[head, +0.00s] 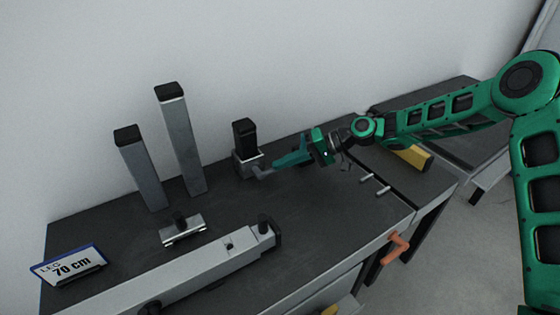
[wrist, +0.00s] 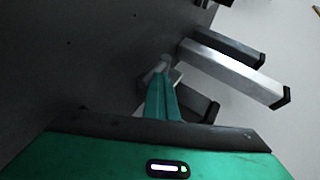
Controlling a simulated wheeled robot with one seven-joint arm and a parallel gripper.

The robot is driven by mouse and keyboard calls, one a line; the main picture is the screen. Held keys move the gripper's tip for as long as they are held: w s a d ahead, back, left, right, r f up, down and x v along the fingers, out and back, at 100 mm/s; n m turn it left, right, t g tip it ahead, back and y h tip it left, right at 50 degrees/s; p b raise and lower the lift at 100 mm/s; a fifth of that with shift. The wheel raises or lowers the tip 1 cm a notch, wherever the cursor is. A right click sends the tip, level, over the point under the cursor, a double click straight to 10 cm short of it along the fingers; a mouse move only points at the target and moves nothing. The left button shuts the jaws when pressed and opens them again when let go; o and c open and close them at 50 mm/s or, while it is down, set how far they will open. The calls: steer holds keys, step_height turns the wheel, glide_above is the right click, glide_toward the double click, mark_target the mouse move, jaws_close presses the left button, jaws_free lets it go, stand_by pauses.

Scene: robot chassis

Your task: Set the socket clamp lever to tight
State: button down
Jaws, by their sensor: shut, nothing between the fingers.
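The socket clamp (head: 249,165) is a small grey metal block at the back of the dark bench, with a black upright piece (head: 244,137) in it. Its short grey lever (head: 262,172) sticks out at the lower right, towards my gripper. My gripper (head: 277,163) comes in from the right, low over the bench, with its teal fingers shut and empty. The fingertips are at or very close to the lever; I cannot tell whether they touch. In the wrist view the fingers (wrist: 161,82) point at the lever (wrist: 153,72), and they partly hide the socket.
Two upright grey legs (head: 139,168) and (head: 182,140) stand to the left. A small metal clamp piece (head: 182,230) and a long grey beam (head: 180,272) lie in front. A "LEG 70 cm" sign (head: 70,266) stands at the left. Metal pins (head: 374,184) and a yellow object (head: 412,157) are at the right.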

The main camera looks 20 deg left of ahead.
steer(key=shift+w+d+f, duration=0.1)
steer(key=shift+f, duration=0.25)
stand_by(0.3)
steer(key=shift+r, duration=0.1)
steer(key=a+r+v, duration=0.1)
steer(key=r+v, duration=0.1)
steer(key=v, duration=1)
steer(key=shift+s+r, duration=0.25)
steer(key=shift+s, duration=0.1)
